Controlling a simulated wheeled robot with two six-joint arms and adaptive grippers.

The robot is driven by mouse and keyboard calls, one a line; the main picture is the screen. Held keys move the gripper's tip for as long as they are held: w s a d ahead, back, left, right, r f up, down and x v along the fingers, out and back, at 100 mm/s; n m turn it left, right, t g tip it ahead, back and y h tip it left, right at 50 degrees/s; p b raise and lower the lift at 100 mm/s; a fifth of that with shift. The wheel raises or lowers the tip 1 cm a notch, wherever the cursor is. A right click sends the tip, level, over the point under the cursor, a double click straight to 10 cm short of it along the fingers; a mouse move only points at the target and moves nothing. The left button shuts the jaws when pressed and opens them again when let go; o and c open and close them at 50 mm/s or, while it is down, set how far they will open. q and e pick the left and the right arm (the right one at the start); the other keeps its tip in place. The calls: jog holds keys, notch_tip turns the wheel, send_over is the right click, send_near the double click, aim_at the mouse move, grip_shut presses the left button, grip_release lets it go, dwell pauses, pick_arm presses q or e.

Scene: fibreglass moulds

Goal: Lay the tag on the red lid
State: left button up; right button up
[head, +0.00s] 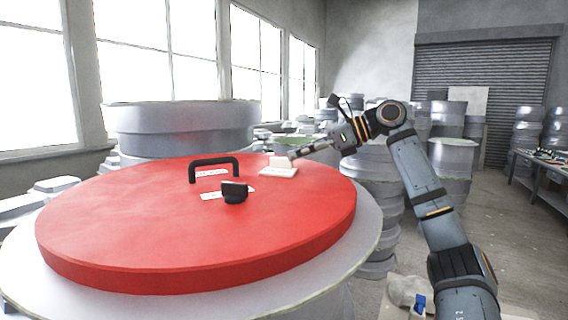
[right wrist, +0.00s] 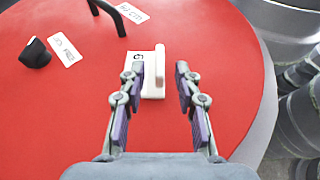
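The white tag (head: 279,171), a flat plate with an upright grip block, lies flat on the red lid (head: 120,225) near its back right part. In the right wrist view the tag (right wrist: 150,88) shows a dark mark on its plate. My right gripper (head: 293,155) reaches in from the right, close to the tag. In the right wrist view my right gripper (right wrist: 158,75) is open, with the tag's grip block between the fingertips and a gap visible on the right side. My left gripper is in neither view.
A black bar handle (head: 214,165) and a black knob (head: 234,191) stand on the lid beside white printed labels (head: 212,173). Stacked grey moulds (head: 182,127) stand behind. The lid's front is clear.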

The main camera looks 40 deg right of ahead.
aim_at(326, 174)
jog(key=v, duration=0.7)
jog(key=shift+f, duration=0.1)
